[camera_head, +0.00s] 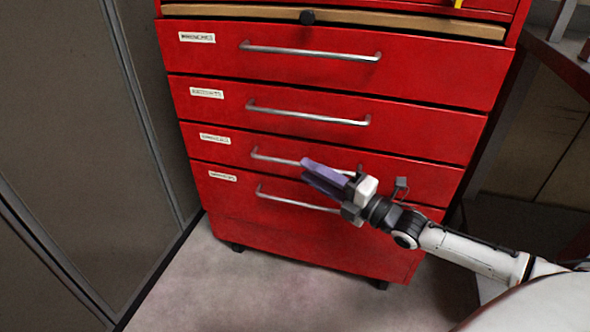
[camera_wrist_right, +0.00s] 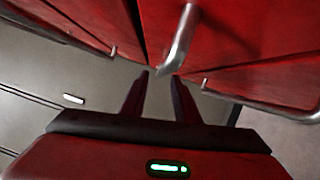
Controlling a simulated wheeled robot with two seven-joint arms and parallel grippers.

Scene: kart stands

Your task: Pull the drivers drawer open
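The red tool cabinet (camera_head: 320,228) has four stacked drawers, each with a silver bar handle and a white label too small to read for certain. All four drawers look shut. My right gripper (camera_head: 308,172) is in front of the third drawer (camera_head: 225,140), its fingers overlapping the right part of that drawer's handle (camera_head: 272,157). In the right wrist view, the fingers of the right gripper (camera_wrist_right: 161,76) are apart. A bar handle (camera_wrist_right: 181,40) ends close to the right fingertip; contact is not clear. My left gripper is not in view.
A wooden-edged top (camera_head: 400,25) with a black knob lies above the drawers. A grey panel wall (camera_head: 75,120) stands at the left. Dark shelving stands at the right. The concrete floor (camera_head: 230,295) in front of the cabinet is clear.

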